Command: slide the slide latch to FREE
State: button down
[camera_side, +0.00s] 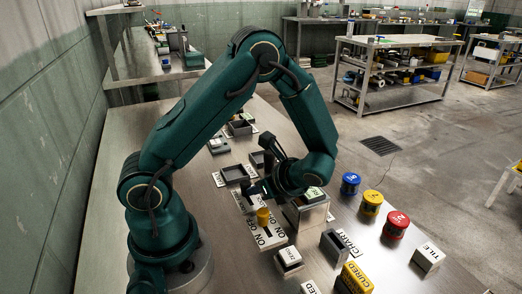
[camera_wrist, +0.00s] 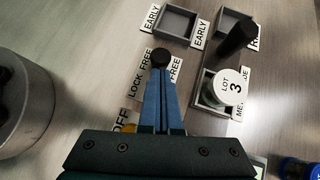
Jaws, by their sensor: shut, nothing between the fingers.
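In the wrist view, the slide latch shows as a round black knob (camera_wrist: 160,58) just past the tips of my blue fingers. Its label plate (camera_wrist: 140,76) reads LOCK and FREE on the left, with FREE also readable on the right. The knob appears beside the FREE end of the lettering. My gripper (camera_wrist: 163,76) is shut and empty, pointing at the knob; whether it touches is unclear. The fingers cover the middle of the plate and the latch's slot. In the side view, my gripper (camera_side: 258,190) is low over the bench, and the latch cannot be made out clearly.
A yellow knob (camera_side: 263,217) stands on the ON/OFF plate near my gripper. In the wrist view, a white-topped LOT 3 cylinder (camera_wrist: 228,88) and a tall black peg (camera_wrist: 236,40) stand close on the right. Coloured canisters (camera_side: 371,203) stand further right.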

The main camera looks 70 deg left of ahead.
jog(key=v, duration=1)
jog(key=s+d+r+n+t+h, duration=0.2)
jog(key=s+r+n+t+h, duration=0.35)
jog(key=r+n, duration=0.3)
jog(key=d+n+h, duration=0.1)
jog(key=n, duration=0.1)
jog(key=d+f+n+t+h, duration=0.1)
jog(key=d+n, duration=0.1)
jog(key=s+d+n+t+h, duration=0.1)
jog(key=n, duration=0.1)
jog(key=shift+d+f+n+t+h, duration=0.15)
jog(key=shift+f+n+t+h, duration=0.1)
